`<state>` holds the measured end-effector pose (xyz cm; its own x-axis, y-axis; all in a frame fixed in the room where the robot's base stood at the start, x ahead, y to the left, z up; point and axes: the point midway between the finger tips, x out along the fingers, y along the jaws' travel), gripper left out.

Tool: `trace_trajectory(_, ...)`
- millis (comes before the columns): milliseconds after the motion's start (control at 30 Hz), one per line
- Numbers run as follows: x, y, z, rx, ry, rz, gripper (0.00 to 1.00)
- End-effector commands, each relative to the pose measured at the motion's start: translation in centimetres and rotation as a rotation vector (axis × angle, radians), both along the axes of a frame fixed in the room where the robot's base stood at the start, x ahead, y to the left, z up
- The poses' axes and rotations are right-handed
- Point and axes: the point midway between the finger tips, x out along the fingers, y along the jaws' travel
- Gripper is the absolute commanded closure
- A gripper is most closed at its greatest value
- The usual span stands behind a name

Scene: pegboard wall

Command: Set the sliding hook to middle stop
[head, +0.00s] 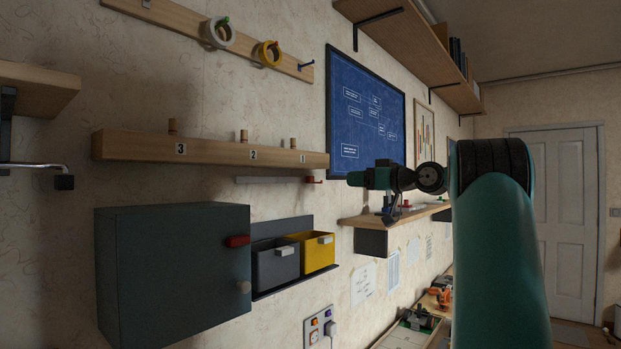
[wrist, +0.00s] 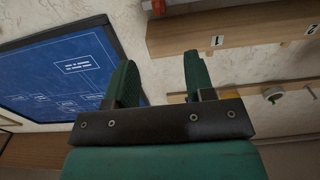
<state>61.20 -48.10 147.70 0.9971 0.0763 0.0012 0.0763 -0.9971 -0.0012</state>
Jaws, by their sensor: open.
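A wooden rail (head: 215,151) on the wall carries the number labels 3, 2 and 1 from left to right, with a small wooden peg above each. The middle label is 2 (head: 253,154). Below the rail runs a thin pale bar (head: 270,180). A small red piece, seemingly the sliding hook (head: 313,180), is at the bar's right end, just right of label 1. It seems to show at the top of the wrist view (wrist: 158,8). My gripper (head: 358,179) is open and empty, to the right of the red piece and apart from it.
A dark cabinet (head: 165,270) with a red handle and grey and yellow bins (head: 318,252) are below the rail. A peg strip with tape rolls (head: 218,33) is above. A blue poster (head: 365,115) and a small shelf (head: 385,216) are near my gripper.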

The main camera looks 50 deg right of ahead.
Motion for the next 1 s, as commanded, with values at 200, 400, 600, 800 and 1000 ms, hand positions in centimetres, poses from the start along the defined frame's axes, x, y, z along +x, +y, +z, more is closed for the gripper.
trace_trajectory(200,5.0,0.4,0.6,0.001,0.001,0.003,0.51)
trace_trajectory(400,9.7,0.9,0.5,0.000,0.002,0.004,0.51)
trace_trajectory(600,13.2,1.2,0.4,0.000,0.002,0.005,0.51)
trace_trajectory(800,14.8,1.3,0.1,-0.001,0.001,0.003,0.51)
trace_trajectory(1000,15.0,1.3,0.0,-0.001,0.001,0.002,0.51)
